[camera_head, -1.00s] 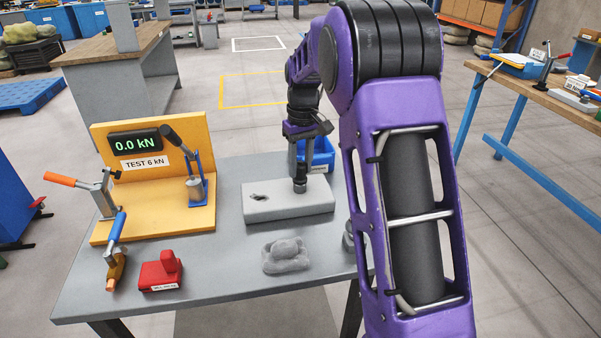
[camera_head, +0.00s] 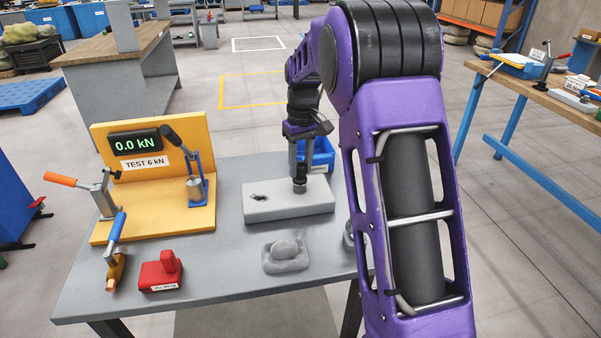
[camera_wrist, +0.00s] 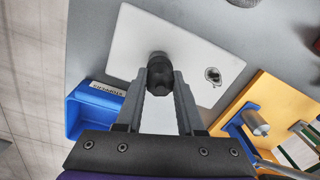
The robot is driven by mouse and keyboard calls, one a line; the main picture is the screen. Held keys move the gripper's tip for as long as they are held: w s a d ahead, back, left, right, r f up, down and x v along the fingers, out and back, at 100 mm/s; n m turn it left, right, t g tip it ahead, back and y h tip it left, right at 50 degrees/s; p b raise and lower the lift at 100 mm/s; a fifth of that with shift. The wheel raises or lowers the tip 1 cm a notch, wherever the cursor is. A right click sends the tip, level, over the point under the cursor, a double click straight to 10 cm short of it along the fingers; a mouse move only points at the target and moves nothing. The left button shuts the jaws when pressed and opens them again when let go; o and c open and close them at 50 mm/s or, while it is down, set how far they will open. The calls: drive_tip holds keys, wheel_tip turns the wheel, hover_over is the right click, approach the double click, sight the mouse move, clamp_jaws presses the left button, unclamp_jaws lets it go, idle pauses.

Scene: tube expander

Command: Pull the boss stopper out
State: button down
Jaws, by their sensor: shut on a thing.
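The boss stopper (camera_wrist: 159,72) is a dark, round knob at the light grey block (camera_head: 288,206). My gripper (camera_head: 299,180) points down over the right part of the block. In the wrist view its two fingers (camera_wrist: 160,82) close on the stopper from both sides. The block (camera_wrist: 135,50) also shows there, with a second small round feature (camera_wrist: 213,75) on its top. I cannot tell whether the stopper is seated or slightly raised, as its lower end is hidden.
A yellow test stand (camera_head: 190,219) reading 0.0 kN stands at left, with toggle clamps. A red block (camera_head: 160,273) and a grey lump on a pad (camera_head: 286,253) lie in front. A blue bin (camera_head: 322,152) is behind the block.

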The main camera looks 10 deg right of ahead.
drive_tip(key=shift+r+p, duration=0.7)
idle(0.6)
drive_tip(key=shift+r+p, duration=2.9)
drive_tip(key=shift+r, duration=0.95)
